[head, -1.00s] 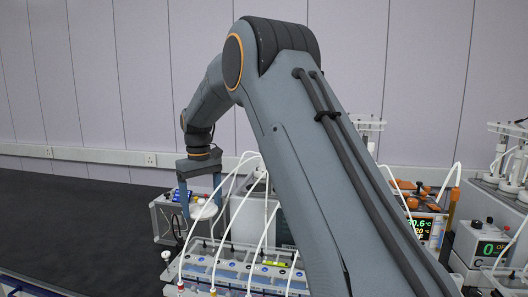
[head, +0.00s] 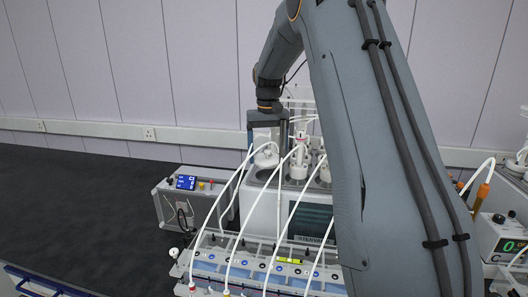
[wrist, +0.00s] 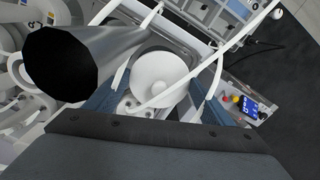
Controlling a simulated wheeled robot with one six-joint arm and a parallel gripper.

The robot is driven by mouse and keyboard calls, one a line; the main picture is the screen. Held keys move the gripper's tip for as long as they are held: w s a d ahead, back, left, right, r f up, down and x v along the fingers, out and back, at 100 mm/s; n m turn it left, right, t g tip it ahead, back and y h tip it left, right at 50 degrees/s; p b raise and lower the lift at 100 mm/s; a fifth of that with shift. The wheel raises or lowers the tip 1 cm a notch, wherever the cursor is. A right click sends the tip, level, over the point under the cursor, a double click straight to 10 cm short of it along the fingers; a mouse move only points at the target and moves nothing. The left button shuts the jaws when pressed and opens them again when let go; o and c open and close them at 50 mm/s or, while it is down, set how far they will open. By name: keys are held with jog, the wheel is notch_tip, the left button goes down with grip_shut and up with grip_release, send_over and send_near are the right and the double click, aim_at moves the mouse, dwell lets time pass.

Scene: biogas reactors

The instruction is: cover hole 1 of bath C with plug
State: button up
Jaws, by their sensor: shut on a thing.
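My gripper (head: 267,146) is shut on a white round plug (head: 265,158) at the left end of a white water bath (head: 262,210). In the wrist view the plug (wrist: 158,72) is a pale disc with a small central knob, between my two blue fingers. It is over or at the bath's metal top (wrist: 130,103). I cannot tell whether it is seated in a hole or just above one. The bath's letter is not readable.
White-topped vessels (head: 298,168) stand in the bath just right of the plug. A dark cylinder (wrist: 60,65) is close to my left finger. A control box (head: 186,205) stands left.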

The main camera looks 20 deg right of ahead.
jog(key=shift+d+f+b, duration=0.25)
jog(key=shift+f+b, duration=0.05)
jog(key=shift+f, duration=0.2)
jog(key=shift+a+f+b, duration=0.1)
jog(key=shift+f+b, duration=0.9)
jog(key=shift+f, duration=1)
jog(key=o, duration=1.1)
notch_tip(320, 180, up, 8)
jog(key=b, duration=0.3)
jog(key=shift+f, duration=0.1)
